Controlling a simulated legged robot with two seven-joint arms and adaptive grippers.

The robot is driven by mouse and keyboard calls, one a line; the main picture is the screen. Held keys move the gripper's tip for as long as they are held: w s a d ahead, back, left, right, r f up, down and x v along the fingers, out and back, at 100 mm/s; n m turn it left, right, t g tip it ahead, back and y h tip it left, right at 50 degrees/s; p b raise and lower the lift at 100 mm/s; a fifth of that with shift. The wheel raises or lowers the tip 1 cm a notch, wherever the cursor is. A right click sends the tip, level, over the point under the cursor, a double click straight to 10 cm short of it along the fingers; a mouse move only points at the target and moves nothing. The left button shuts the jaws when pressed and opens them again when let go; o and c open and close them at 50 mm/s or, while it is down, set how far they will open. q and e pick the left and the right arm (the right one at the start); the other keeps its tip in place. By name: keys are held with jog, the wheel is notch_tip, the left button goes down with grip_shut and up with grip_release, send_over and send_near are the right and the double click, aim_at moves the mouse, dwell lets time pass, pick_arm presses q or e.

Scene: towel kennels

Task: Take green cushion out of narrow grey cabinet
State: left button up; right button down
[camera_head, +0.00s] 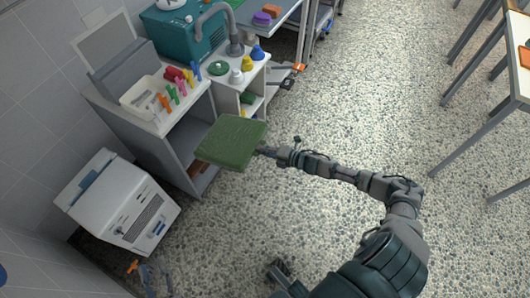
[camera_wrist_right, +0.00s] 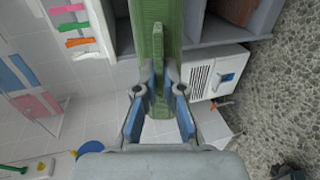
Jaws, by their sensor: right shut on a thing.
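The green cushion (camera_head: 230,142) is a flat square pad at the open front of the narrow grey cabinet (camera_head: 172,150). It covers part of the opening and extends over the floor side; it appears to be outside the compartment. My right gripper (camera_head: 262,151) is shut on the cushion's near edge. In the right wrist view the cushion (camera_wrist_right: 157,35) runs upward from between the blue-padded fingers of the right gripper (camera_wrist_right: 158,103).
A brown item (camera_head: 197,168) is inside the cabinet. A white bin (camera_head: 143,97) and colourful clips stand on its top. A white appliance (camera_head: 118,205) is to the left. A sink unit (camera_head: 238,78) stands behind. The speckled floor (camera_head: 320,110) to the right is open up to the tables.

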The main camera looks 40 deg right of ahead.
pick_arm(q)
jog(key=s+a+f+g+y+p, duration=0.2)
jog(key=s+f+g+p, duration=0.15)
jog(key=f+g, duration=0.55)
jog(key=s+a+f+g+y+p, duration=0.1)
jog(key=s+a+f+g+p, duration=0.1)
jog(key=s, duration=0.4)
jog(key=s+a+f+g+y+p, duration=0.1)
jog(key=s+a+f+g+p, duration=0.2)
jog(key=s+g, duration=0.3)
jog(key=shift+s+a+f+y, duration=0.15)
jog(key=shift+s+f+y, duration=0.2)
jog(key=shift+s, duration=0.4)
pick_arm(e)
notch_tip(320, 180, up, 10)
jog(key=shift+s+d+r, duration=0.15)
jog(key=shift+s+r, duration=0.1)
jog(key=shift+s, duration=0.1)
